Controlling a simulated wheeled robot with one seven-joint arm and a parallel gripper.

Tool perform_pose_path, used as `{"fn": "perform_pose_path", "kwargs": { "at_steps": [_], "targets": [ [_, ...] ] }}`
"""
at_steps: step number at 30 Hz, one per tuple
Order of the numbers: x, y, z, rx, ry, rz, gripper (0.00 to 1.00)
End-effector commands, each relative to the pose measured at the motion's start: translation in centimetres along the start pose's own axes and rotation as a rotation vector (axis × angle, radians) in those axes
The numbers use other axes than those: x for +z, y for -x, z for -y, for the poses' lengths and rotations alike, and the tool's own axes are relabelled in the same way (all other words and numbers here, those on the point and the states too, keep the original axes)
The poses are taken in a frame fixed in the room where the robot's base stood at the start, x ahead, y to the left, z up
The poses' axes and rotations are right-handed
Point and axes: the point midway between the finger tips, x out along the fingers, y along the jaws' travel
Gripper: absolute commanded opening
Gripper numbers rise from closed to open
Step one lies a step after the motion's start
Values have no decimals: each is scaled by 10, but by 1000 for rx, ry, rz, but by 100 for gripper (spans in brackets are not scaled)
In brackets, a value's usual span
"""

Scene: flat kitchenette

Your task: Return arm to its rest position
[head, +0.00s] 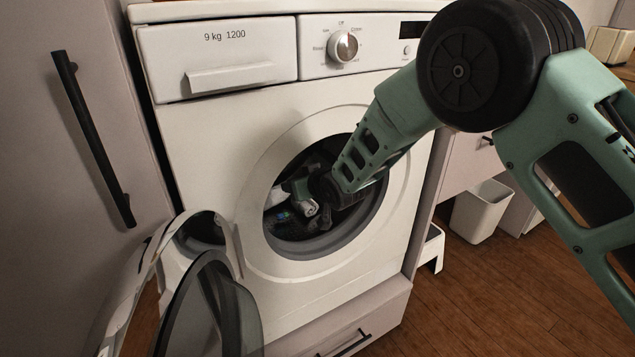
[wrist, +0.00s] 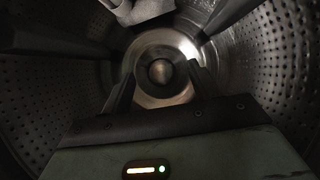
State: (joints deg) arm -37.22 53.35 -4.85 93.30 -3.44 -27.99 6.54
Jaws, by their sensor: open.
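My arm reaches through the round door opening of the white washing machine (head: 235,150), so its end is inside the drum. In the wrist view my gripper (wrist: 163,78) has its two dark fingers spread apart with nothing between them. They point at the shiny hub at the back of the drum (wrist: 285,60). A pale grey piece, which looks like cloth (wrist: 145,10), shows at the top edge of the wrist view, above the fingers and apart from them. In the head view the fingertips are hard to make out in the dark opening.
The washer's glass door (head: 215,310) stands open at lower left, near a tall cabinet with a black handle (head: 95,140). A white bin (head: 480,211) and a small white step stool (head: 431,248) stand to the right on wooden floor.

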Motion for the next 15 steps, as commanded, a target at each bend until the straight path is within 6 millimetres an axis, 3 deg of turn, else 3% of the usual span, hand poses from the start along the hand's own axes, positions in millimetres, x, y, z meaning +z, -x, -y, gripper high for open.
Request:
{"fn": "perform_pose_path", "kwargs": {
  "at_steps": [9, 15],
  "targets": [
    [-1, 68, 0, 0, -1, 0, 61],
    [0, 90, 0, -1, -1, 0, 61]
  ]
}}
